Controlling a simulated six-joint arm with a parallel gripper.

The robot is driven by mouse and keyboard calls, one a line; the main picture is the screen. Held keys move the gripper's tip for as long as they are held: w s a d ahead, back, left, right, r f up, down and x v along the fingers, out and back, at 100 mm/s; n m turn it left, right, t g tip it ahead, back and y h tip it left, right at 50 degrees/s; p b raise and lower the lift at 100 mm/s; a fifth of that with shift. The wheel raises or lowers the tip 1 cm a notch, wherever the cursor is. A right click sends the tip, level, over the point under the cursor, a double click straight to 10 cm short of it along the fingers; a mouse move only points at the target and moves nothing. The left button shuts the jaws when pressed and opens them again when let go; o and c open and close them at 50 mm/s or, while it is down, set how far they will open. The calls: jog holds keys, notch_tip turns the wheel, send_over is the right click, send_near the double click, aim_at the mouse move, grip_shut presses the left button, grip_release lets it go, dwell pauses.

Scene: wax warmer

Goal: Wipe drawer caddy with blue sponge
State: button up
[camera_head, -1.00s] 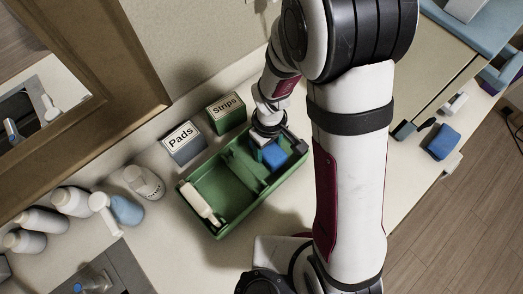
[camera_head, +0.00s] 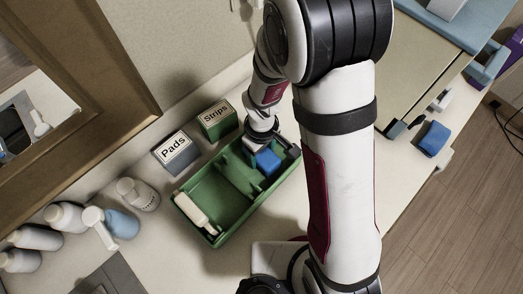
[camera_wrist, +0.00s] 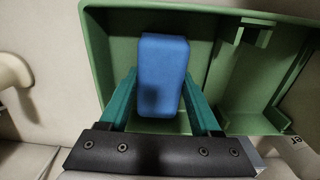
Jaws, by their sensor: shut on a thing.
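The green drawer caddy (camera_head: 222,222) stands on the counter. It also shows in the wrist view (camera_wrist: 101,50), with an inner divider to the right. My gripper (camera_wrist: 162,108) has its two teal fingers on either side of the blue sponge (camera_wrist: 163,62) and is shut on it. In the head view the sponge (camera_head: 267,162) is inside the right-hand end of the caddy, below my wrist. Whether the sponge touches the caddy floor I cannot tell. My gripper's fingers are mostly hidden in the head view.
A white bottle (camera_head: 192,208) lies in the caddy's left part. The Pads box (camera_head: 176,152) and Strips box (camera_head: 217,120) stand close behind it. Several bottles (camera_head: 70,217) stand at the left. Another blue block (camera_head: 434,138) is at the right edge of the counter.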

aim_at(250, 172)
jog(key=shift+f, duration=0.2)
dwell(0.3)
jog(key=shift+w+d, duration=1.45)
jog(key=shift+w, duration=0.1)
jog(key=shift+s+a, duration=1.45)
jog(key=shift+s, duration=0.15)
jog(key=shift+s+a, duration=1.45)
jog(key=shift+s, duration=0.15)
notch_tip(250, 172, up, 7)
